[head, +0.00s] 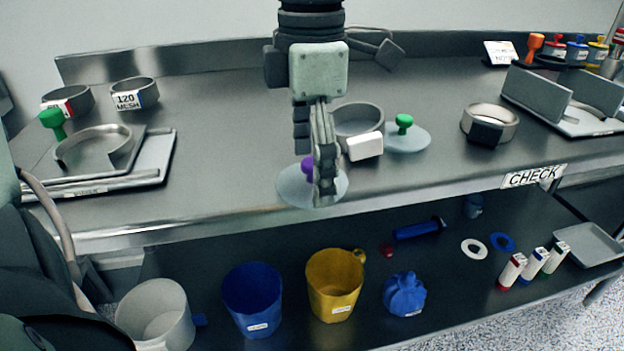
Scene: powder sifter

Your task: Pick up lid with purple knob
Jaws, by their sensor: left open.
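The lid with the purple knob (295,186) is a pale, translucent disc lying near the front edge of the steel table. Its purple knob (307,166) stands up from it, partly hidden behind my gripper. My left gripper (323,195) points down over the lid, with its fingers right in front of the knob. The fingers look open, but they overlap in this view, so I cannot tell whether they touch the knob or lid. My right gripper is not in view.
Behind the lid stand a sieve ring with a white label (364,146) and a lid with a green knob (408,138). A tray (120,175) is at left, a dark-labelled ring (490,122) at right. Containers, including a yellow jug (335,285), stand on the lower shelf.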

